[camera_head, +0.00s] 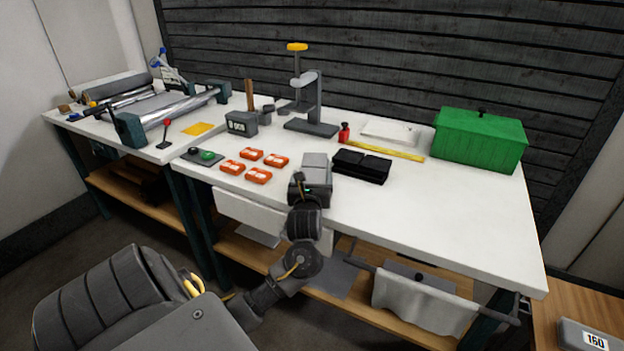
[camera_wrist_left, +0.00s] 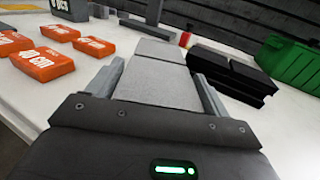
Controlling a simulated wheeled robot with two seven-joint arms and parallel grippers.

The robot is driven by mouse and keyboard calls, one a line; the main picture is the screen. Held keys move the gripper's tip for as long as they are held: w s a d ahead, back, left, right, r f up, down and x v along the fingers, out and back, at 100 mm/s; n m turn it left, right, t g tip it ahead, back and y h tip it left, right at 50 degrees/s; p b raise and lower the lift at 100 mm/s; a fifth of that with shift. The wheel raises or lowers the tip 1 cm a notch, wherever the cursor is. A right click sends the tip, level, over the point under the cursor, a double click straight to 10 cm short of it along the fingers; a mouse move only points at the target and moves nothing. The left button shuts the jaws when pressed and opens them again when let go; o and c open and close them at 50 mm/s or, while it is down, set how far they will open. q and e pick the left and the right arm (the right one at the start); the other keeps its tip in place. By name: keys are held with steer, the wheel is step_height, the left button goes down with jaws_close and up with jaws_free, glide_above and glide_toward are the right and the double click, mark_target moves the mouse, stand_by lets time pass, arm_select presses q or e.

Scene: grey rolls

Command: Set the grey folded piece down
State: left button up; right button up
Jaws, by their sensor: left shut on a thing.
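The grey folded piece (camera_head: 315,160) is a light grey flat block with a fold line across it. In the wrist view the grey folded piece (camera_wrist_left: 155,82) lies between the two fingers and reaches out past them. My left gripper (camera_head: 312,177) is shut on it, over the front part of the white table (camera_head: 420,215). In the wrist view the left gripper (camera_wrist_left: 155,88) has a finger on each side of the piece. I cannot tell whether the piece touches the tabletop. My right gripper does not show.
Several orange blocks (camera_head: 258,175) lie left of the piece. A black folded stack (camera_head: 362,166) stands close on its right. A green box (camera_head: 480,138) is at the back right, a grey press (camera_head: 312,120) behind. The table's right front is clear.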

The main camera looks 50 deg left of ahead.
arm_select(q)
steer(key=o, duration=1)
steer(key=v, duration=1.2)
steer(key=shift+r, duration=0.1)
